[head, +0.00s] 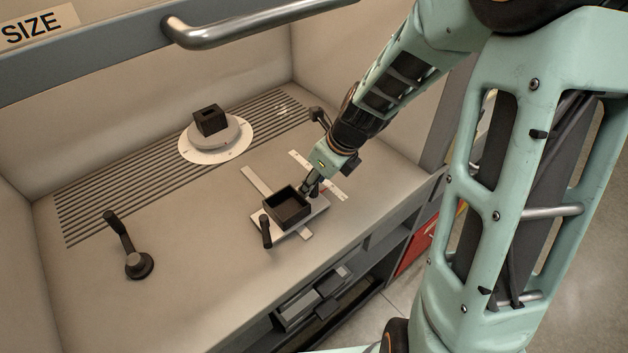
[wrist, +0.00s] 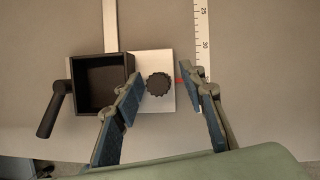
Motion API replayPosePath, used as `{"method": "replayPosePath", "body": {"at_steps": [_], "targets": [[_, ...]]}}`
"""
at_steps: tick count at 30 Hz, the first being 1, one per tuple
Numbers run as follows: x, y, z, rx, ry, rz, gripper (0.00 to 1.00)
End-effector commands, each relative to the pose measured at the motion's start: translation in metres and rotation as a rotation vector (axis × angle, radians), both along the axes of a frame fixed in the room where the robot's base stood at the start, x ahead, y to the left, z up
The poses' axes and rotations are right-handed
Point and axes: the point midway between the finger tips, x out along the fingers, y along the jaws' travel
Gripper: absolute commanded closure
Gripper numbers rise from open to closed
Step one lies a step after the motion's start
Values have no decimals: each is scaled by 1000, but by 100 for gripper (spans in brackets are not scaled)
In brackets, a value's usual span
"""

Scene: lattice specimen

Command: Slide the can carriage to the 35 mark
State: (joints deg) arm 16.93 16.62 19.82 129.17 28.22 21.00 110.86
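The can carriage is a pale metal plate (head: 290,222) with a black open box and a black side handle (head: 266,232); its plate (wrist: 157,62) also shows in the wrist view. The box (wrist: 103,83) looks empty. A black knurled knob (wrist: 159,84) sits on the plate, with a red pointer (wrist: 180,81) at its right edge. My gripper (wrist: 160,86) is open, fingers either side of the knob; contact is unclear.
A rail strip (wrist: 110,25) runs under the carriage. A round white dial (head: 216,140) with a black block stands at the back left. A black crank lever (head: 128,247) is at the front left. A metal bar (head: 250,22) crosses above. The bench between is clear.

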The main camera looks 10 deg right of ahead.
Motion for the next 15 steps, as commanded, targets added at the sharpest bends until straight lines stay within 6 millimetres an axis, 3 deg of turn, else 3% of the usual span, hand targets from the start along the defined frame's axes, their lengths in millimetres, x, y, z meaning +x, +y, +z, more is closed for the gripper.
{"method": "replayPosePath", "body": {"at_steps": [8,15], "targets": [[-1,0,2,0,0,1,62],[-4,-4,19,0,0,1,62]]}}
